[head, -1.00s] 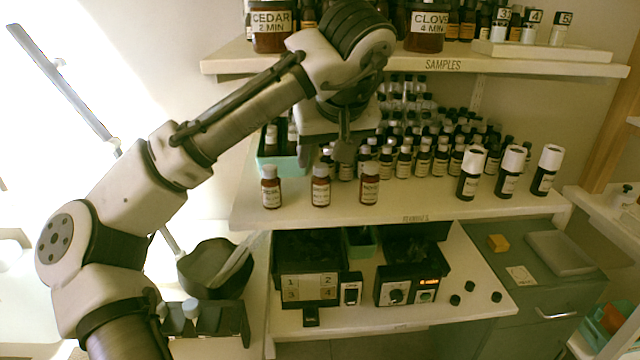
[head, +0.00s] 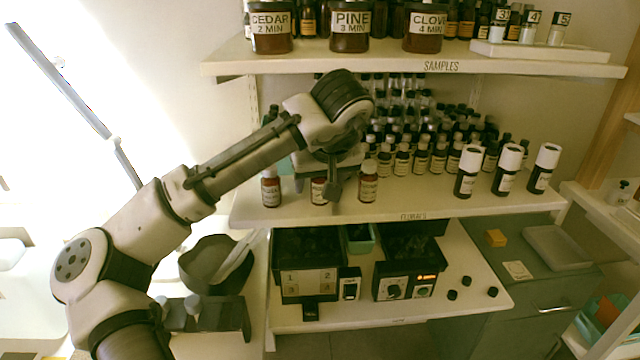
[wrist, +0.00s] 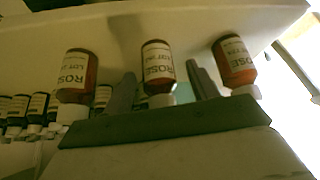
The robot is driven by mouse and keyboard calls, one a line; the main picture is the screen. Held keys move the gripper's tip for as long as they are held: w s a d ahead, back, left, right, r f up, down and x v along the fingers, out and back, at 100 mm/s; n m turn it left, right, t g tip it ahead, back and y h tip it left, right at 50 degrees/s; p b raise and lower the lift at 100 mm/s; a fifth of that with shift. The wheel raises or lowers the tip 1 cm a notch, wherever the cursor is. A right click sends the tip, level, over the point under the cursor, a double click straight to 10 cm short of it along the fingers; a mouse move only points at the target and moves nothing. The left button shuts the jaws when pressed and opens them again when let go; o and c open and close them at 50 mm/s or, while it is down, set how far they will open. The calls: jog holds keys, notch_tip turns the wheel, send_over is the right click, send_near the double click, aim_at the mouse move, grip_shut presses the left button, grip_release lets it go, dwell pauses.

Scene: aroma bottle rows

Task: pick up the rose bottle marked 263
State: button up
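Three brown rose bottles with white caps and pale labels stand in a front row on the middle shelf. In the head view they are the left bottle (head: 270,190), middle bottle (head: 318,192) and right bottle (head: 368,187). The wrist view shows them caps down: one at left (wrist: 76,72), one in the middle (wrist: 157,66), one at right (wrist: 235,62). "ROSE" and "LOT" can be read, but I cannot make out the full lot numbers. My gripper (wrist: 160,72) is open, its fingers on either side of the middle bottle with visible gaps. In the head view my gripper (head: 317,184) partly hides that bottle.
Rows of dark bottles (head: 420,158) stand close behind. Three white-capped dark bottles (head: 506,170) stand at the right. The shelf above (head: 440,66) holds big jars (head: 350,30). Below is a counter with black boxes (head: 308,262). The shelf's front edge (head: 400,214) is clear.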

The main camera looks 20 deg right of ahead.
jog(key=c, duration=1.1)
jog(key=shift+o, duration=0.2)
jog(key=shift+r, duration=0.1)
